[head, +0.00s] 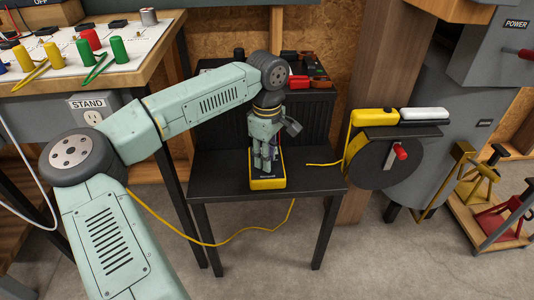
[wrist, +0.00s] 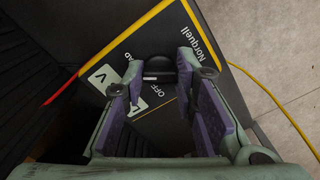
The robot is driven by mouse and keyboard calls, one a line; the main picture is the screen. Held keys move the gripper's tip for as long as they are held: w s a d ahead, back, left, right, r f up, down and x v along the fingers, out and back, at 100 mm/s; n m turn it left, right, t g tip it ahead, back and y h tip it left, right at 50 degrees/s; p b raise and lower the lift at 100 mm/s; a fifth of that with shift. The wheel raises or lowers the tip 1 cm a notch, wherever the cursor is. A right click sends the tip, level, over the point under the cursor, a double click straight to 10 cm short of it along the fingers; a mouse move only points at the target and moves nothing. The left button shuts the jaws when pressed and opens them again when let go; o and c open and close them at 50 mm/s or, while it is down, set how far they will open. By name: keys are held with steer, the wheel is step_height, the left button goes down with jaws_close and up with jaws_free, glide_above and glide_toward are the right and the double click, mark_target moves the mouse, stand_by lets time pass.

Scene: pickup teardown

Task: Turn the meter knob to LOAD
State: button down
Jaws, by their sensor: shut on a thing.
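The meter is a yellow-edged box with a black face (head: 266,183), lying on the small black table. In the wrist view its face (wrist: 178,27) carries the name "Norquell", an "OFF" label, "V" marks and a partly covered label ending in "AD". The dark round knob (wrist: 158,67) sits between the fingertips of my gripper (wrist: 160,72), which is shut on it from above. The fingers hide part of the face, and I cannot tell which label the knob points to. In the head view my gripper (head: 263,163) reaches down over the meter.
The black table (head: 221,178) has bare top around the meter. A yellow cable (head: 215,243) hangs in front of it, and a red lead (wrist: 62,89) runs beside the meter. A grey machine with a reel (head: 385,160) stands right; a workbench (head: 130,85) stands left.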

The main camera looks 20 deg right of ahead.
steer(key=shift+m, duration=0.8)
steer(key=c, duration=1.3)
jaws_free()
step_height(320, 180, up, 12)
